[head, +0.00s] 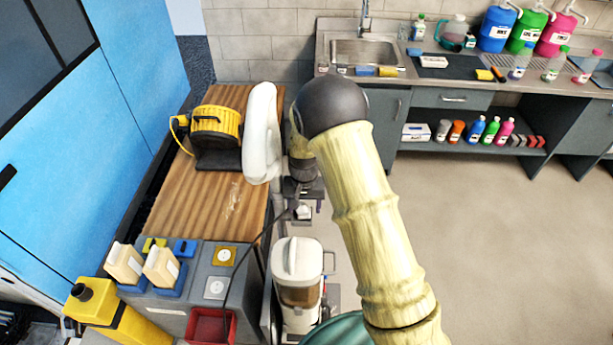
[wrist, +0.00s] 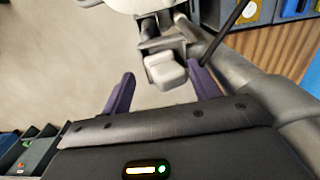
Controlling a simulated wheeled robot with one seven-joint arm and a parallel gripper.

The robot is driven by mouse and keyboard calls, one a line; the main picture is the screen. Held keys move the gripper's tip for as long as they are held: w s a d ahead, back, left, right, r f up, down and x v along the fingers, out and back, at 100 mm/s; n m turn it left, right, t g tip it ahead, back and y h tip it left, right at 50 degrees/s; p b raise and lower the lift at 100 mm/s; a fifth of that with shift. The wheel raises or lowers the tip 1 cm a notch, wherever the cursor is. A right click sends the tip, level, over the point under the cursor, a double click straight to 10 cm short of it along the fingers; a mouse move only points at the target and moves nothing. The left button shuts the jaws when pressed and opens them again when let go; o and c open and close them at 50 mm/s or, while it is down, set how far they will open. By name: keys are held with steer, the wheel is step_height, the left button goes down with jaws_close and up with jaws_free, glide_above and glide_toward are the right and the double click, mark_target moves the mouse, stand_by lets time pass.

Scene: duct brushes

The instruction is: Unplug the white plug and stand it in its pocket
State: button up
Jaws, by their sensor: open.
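The white plug (head: 303,212) sits below my gripper in the head view, beside the wooden bench's right side. In the wrist view a whitish block that looks like the plug (wrist: 166,72) sits against a dark grey fitting (wrist: 163,42). My gripper (wrist: 163,88) is open, its purple fingers on either side of the block with gaps; no grip shows. In the head view my gripper (head: 306,187) is small and partly hidden by my arm. A red-walled pocket (head: 207,326) is in the grey block at lower left; I cannot tell whether it is the plug's pocket.
A dark cable (head: 238,265) curves from near the plug to the red pocket. A white-lidded canister (head: 298,262) stands close below the plug. A yellow reel (head: 216,124) and white rounded object (head: 262,133) are on the wooden bench (head: 165,205). The floor at right is clear.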

step_height(320, 180, up, 16)
steer(key=b, duration=0.3)
steer(key=shift+d+b, duration=0.15)
steer(key=shift+b, duration=0.15)
steer(key=shift+r, duration=0.15)
step_height(320, 180, up, 5)
steer(key=p, duration=0.4)
steer(key=shift+s, duration=0.1)
